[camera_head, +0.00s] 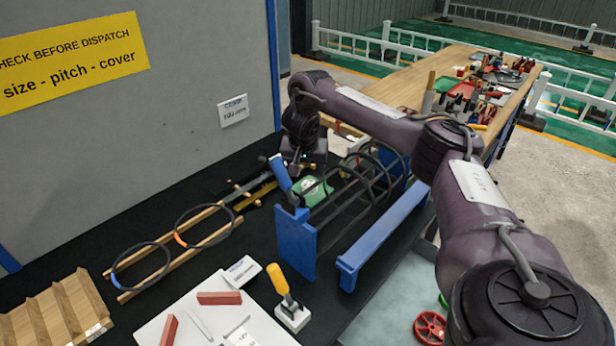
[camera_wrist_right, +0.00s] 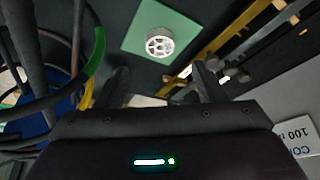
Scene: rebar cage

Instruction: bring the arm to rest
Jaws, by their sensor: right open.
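My right arm (camera_head: 475,195) reaches in from the right and bends down at its far end. My right gripper (camera_head: 303,172) hangs over the black bench beside the rebar cage (camera_head: 345,207). In the wrist view the right gripper (camera_wrist_right: 161,82) has its two dark fingers apart with nothing between them. Ahead of the fingers lies a green pad (camera_wrist_right: 133,32) with a white wheel-shaped spacer (camera_wrist_right: 160,43) on it. The cage, with dark bars and rings, shows at the left of the wrist view (camera_wrist_right: 85,60). My left gripper is out of view.
The cage rests in a blue stand (camera_head: 296,245) with a blue rail (camera_head: 380,238). Two rings (camera_head: 205,226) lie on wooden strips at left. A yellow-handled tool (camera_head: 277,279) stands in a white block. A grey panel (camera_head: 190,110) rises behind. A wooden table (camera_head: 400,75) holds tools.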

